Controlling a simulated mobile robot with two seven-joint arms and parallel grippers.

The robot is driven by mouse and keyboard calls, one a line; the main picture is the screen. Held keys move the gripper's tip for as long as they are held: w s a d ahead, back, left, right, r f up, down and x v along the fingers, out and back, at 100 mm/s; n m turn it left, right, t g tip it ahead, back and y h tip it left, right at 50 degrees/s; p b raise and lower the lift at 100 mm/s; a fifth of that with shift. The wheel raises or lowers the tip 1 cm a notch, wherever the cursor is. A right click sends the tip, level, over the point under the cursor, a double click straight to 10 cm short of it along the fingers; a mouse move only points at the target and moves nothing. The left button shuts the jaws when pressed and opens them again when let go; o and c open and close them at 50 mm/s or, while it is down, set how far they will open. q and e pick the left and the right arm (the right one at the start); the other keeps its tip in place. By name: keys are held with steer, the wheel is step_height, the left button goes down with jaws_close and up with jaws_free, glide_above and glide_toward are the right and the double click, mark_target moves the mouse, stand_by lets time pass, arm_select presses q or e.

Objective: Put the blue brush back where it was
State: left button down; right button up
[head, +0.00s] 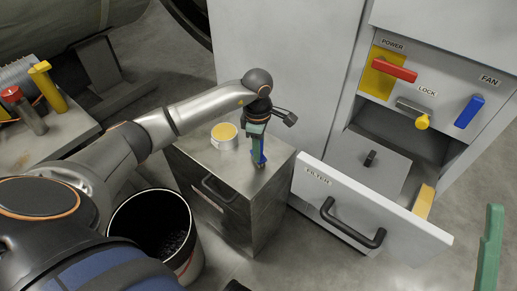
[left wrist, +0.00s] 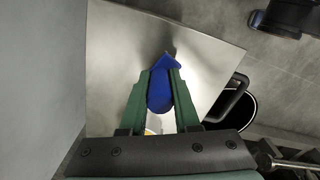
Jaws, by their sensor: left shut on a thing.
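The blue brush (head: 259,152) is held upright over the top of the small metal cabinet (head: 195,152). Its lower end is at or just above that top; I cannot tell whether it touches. My left gripper (head: 257,131) points down with its green fingers shut on the brush. In the left wrist view, the blue brush (left wrist: 160,92) sits between the two fingers, over the bare metal top. At the right edge of the head view is a green finger, apparently of my right gripper (head: 490,248); its opening is not visible.
A can with a yellow top (head: 224,132) stands on the cabinet, left of the brush. A black bin (head: 118,222) stands in front. The open filter drawer (head: 320,190) juts out at right, below a panel with red, yellow and blue handles. A bench (head: 60,135) is at left.

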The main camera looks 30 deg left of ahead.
arm_select(q)
steer(key=shift+f, duration=0.1)
arm_select(e)
steer(key=shift+f, duration=0.1)
arm_select(q)
steer(key=c, duration=0.6)
jaws_free()
steer(key=shift+c, duration=0.2)
steer(key=shift+r, duration=0.3)
step_height(320, 180, up, 5)
steer(key=shift+f+p, duration=0.1)
steer(key=shift+p, duration=0.75)
step_height(320, 180, up, 6)
steer(key=shift+r+p, duration=0.1)
steer(key=shift+p, duration=0.6)
steer(key=shift+r, duration=0.35)
arm_select(e)
steer(key=w+d+f+m+g+h, duration=0.1)
steer(key=w+f+m+h, duration=0.4)
steer(key=f+h, duration=0.2)
steer(key=shift+w, duration=0.35)
